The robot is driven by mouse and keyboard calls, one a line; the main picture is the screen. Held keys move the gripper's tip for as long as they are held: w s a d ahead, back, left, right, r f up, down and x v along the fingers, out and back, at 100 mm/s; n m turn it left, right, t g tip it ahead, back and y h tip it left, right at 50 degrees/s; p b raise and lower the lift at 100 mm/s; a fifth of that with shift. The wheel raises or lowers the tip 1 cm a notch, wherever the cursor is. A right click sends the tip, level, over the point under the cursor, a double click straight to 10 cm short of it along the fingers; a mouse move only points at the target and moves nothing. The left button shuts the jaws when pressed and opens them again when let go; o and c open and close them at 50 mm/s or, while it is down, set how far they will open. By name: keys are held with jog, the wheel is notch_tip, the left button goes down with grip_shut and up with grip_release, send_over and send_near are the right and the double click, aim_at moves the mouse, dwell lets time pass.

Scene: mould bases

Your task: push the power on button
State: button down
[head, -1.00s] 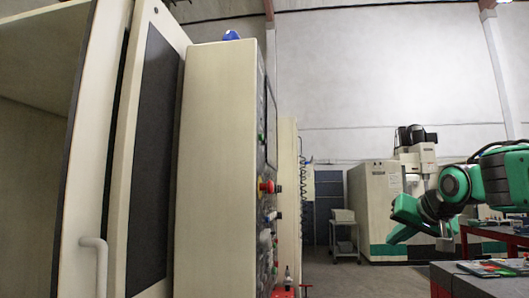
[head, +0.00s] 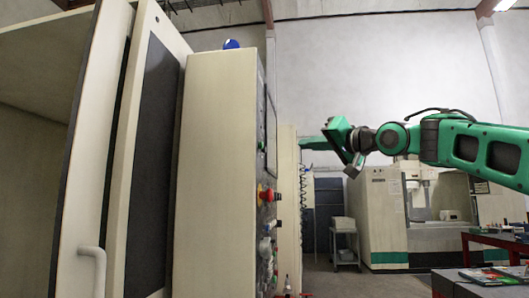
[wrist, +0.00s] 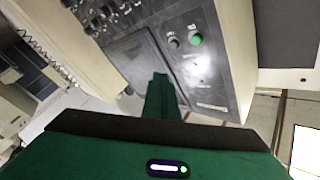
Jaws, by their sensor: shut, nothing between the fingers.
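The machine's dark control panel (head: 263,140) is seen nearly edge-on in the head view, on the side of a tall cream cabinet (head: 217,170). In the wrist view, a green round button (wrist: 196,39) sits on the dark panel beside a dark round knob or button (wrist: 173,42). Their labels are too small to read. My gripper (head: 303,143) is shut and empty, raised to the right of the panel in the head view. Its green fingers (wrist: 160,82) point toward the panel in the wrist view, and appear apart from the button.
A red emergency-stop knob (head: 268,194) sticks out from the panel, with other controls below. Several knobs (wrist: 100,14) line the panel at upper left in the wrist view. A second machine (head: 375,215) and a cart (head: 345,240) stand behind. A red-framed table (head: 490,238) is at right.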

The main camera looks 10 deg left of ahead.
aim_at(261, 145)
jog(key=a, duration=0.8)
jog(key=shift+w+a, duration=0.15)
jog(key=shift+a, duration=0.25)
dwell(1.7)
jog(key=shift+a, duration=0.1)
jog(key=shift+a, duration=0.3)
jog(key=shift+a, duration=0.4)
dwell(1.0)
jog(key=shift+d, duration=0.8)
